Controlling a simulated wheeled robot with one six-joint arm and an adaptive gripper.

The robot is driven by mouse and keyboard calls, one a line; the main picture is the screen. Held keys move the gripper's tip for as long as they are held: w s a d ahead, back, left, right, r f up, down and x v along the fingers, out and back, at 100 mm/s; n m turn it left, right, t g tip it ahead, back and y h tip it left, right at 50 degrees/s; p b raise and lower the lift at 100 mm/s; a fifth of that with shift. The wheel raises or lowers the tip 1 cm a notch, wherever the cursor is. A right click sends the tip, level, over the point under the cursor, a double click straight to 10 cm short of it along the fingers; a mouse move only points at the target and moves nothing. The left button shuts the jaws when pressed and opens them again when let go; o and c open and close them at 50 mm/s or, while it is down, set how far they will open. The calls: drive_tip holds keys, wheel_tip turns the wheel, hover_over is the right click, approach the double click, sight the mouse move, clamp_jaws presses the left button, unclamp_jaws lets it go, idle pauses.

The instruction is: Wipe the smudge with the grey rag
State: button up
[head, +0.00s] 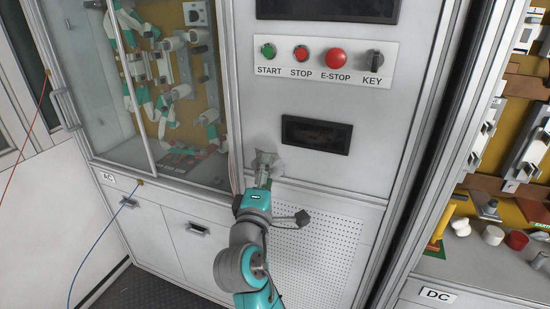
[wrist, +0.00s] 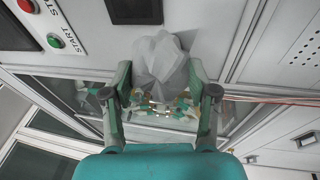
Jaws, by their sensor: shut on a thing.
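My gripper (head: 262,178) is shut on the grey rag (wrist: 160,62), a crumpled bundle between the two fingers in the wrist view, where the gripper (wrist: 160,88) also shows. In the head view the rag (head: 265,159) is a pale grey shape at the fingertips. It is in front of the light grey cabinet panel (head: 350,170), left of and below the dark rectangular slot. I cannot tell if it touches the panel. I cannot make out the smudge in either view; the rag or gripper may hide it.
The dark slot (head: 316,134) sits right of the rag, below the START, STOP, E-STOP and KEY controls (head: 325,61). A glass-doored AC cabinet (head: 150,90) is left. An open DC bay (head: 500,200) with several loose parts is right. A perforated panel (head: 315,245) is below.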

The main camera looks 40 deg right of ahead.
drive_tip(key=shift+h, duration=0.9)
drive_tip(key=s+r, duration=0.2)
drive_tip(key=r, duration=0.3)
drive_tip(key=shift+s+d+r, duration=0.15)
drive_tip(key=shift+s+d, duration=0.2)
drive_tip(key=shift+s, duration=0.05)
approach(290, 130)
drive_tip(key=shift+r+x, duration=0.15)
drive_tip(key=shift+x, duration=0.9)
drive_tip(key=shift+r+x, duration=0.15)
drive_tip(key=shift+x, duration=0.85)
drive_tip(key=shift+w+d, duration=0.5)
drive_tip(key=shift+d, duration=0.2)
drive_tip(key=shift+s, duration=0.15)
drive_tip(key=shift+m, duration=0.3)
drive_tip(key=shift+s+d, duration=1.05)
drive_tip(key=shift+s, duration=0.5)
drive_tip(key=shift+s+d, duration=1.1)
drive_tip(key=shift+s, duration=0.45)
drive_tip(key=shift+s+d, duration=1.05)
drive_tip(key=shift+s, duration=0.5)
drive_tip(key=shift+a, duration=0.1)
drive_tip(key=shift+w+a, duration=1)
drive_tip(key=shift+w, duration=0.6)
drive_tip(key=shift+w+a, duration=1.05)
drive_tip(key=shift+w, duration=0.6)
drive_tip(key=shift+w+a, duration=1)
drive_tip(key=shift+w, duration=0.6)
